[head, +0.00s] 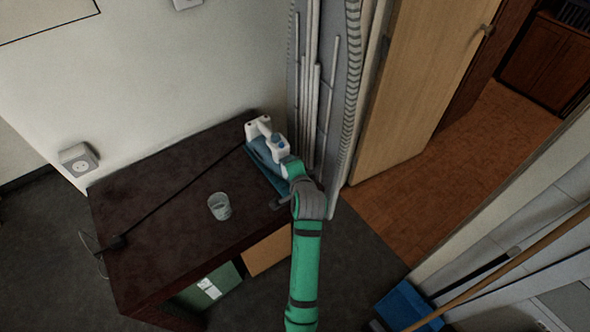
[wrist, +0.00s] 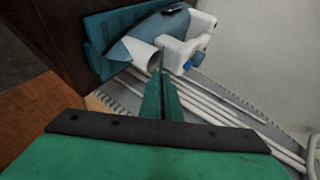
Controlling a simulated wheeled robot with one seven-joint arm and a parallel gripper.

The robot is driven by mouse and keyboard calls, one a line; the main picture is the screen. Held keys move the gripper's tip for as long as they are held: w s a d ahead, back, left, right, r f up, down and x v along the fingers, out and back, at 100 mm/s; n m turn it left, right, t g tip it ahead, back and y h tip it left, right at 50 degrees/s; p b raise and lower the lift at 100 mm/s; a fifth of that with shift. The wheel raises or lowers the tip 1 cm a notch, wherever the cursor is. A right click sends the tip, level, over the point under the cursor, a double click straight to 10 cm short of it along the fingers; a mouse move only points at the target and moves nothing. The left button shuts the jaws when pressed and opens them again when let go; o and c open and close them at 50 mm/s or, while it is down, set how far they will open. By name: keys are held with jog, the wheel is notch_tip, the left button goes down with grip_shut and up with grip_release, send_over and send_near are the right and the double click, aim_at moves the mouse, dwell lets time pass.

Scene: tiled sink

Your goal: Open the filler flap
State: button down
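A white and blue iron (head: 262,130) rests on a blue-teal stand or board at the right back edge of the dark table. In the wrist view the iron (wrist: 178,50) shows a white body, a grey-blue part and a small blue piece (wrist: 187,65). I cannot make out the filler flap for certain. My green gripper (head: 284,158) reaches up to the near side of the iron. In the wrist view my gripper's two fingers (wrist: 162,80) lie close together, pointing at the white body, with nothing seen between them. I cannot tell whether the tips touch the iron.
The dark table (head: 160,205) bears a clear glass (head: 220,206) left of my arm. A black cord runs across the tabletop from the iron. A grey panel with white rods (head: 315,90) stands right behind the iron. An open door (head: 420,80) is further right.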

aim_at(282, 145)
jog(key=w+a+r+g, duration=0.1)
jog(key=w+a+r+g+h, duration=0.1)
jog(key=w+r, duration=0.1)
jog(key=shift+n+g+h, duration=0.3)
jog(key=shift+n, duration=0.1)
jog(key=shift+w+a+r+g, duration=0.4)
jog(key=shift+w+r+g, duration=0.1)
jog(key=shift+w, duration=0.05)
jog(key=shift+w+a+h, duration=0.1)
jog(key=shift+h, duration=0.3)
jog(key=shift+w+a, duration=0.25)
jog(key=shift+w, duration=0.1)
jog(key=shift+w+a+r+g, duration=0.15)
jog(key=shift+w+a+g, duration=0.05)
jog(key=shift+g, duration=0.1)
jog(key=shift+w+a+n+g+h, duration=0.15)
jog(key=shift+w+n+g+h, duration=0.15)
jog(key=shift+g, duration=0.1)
